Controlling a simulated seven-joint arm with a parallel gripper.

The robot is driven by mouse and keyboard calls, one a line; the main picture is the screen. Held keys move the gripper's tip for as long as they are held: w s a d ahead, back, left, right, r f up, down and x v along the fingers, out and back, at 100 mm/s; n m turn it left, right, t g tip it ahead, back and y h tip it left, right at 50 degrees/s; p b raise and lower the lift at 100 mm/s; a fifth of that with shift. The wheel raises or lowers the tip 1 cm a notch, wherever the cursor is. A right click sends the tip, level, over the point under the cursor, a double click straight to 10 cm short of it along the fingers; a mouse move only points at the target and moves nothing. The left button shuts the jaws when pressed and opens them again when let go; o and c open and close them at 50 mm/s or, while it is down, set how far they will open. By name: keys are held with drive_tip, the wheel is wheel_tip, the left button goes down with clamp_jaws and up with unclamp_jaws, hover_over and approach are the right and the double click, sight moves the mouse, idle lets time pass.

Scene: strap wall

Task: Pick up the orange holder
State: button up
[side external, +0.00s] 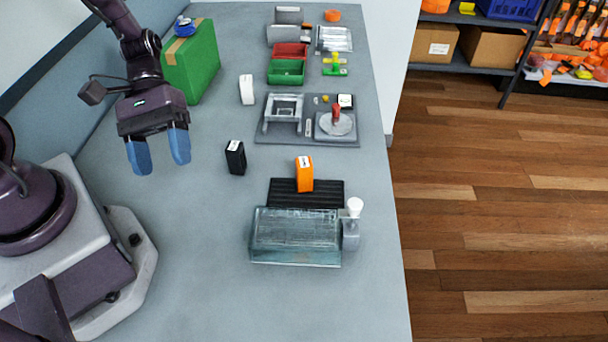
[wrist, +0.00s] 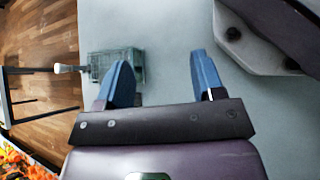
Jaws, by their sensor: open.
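The orange holder (side external: 304,174) stands upright on a black ribbed mat (side external: 330,194) in the side external view, right of the middle of the table. It has a pale label on its top. My gripper (side external: 158,155) is open and empty, with blue fingers pointing down, well to the left of the holder and above the table. In the wrist view the gripper's (wrist: 160,82) two blue fingers are spread apart with bare table between them. I cannot make out the orange holder in the wrist view.
A green case (side external: 191,62) stands behind my gripper.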

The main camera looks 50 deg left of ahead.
sight(304, 168)
drive_tip(key=w+d+f+n+t+h, duration=0.1)
drive_tip(key=w+f+n+t, duration=0.1)
drive_tip(key=n+t, duration=0.3)
drive_tip(key=w+d+f+n+t+h, duration=0.1)
drive_tip(key=w+f+n+t, duration=0.2)
drive_tip(key=f+n+t, duration=0.2)
drive_tip(key=w+d+f+n+t+h, duration=0.2)
drive_tip(key=f+n+t, duration=0.2)
drive_tip(key=n+t, duration=0.3)
drive_tip(key=shift+w+n, duration=0.3)
drive_tip(key=shift+n, duration=0.9)
drive_tip(key=w+a+t+y, duration=0.1)
drive_tip(key=w+a+f+n+t+y, duration=0.1)
drive_tip(key=a+y, duration=0.1)
drive_tip(key=shift+w+f+n, duration=0.1)
drive_tip(key=shift+w+n, duration=0.2)
drive_tip(key=shift+w, duration=0.1)
drive_tip(key=shift+w+t+y, duration=0.25)
drive_tip(key=shift+t+y, duration=0.05)
drive_tip(key=x, duration=0.7)
drive_tip(key=shift+w+d, duration=0.1)
drive_tip(key=shift+x, duration=2.65)
drive_tip(key=shift+f, duration=0.1)
drive_tip(key=c, duration=1.1)
drive_tip(key=shift+o, duration=0.2)
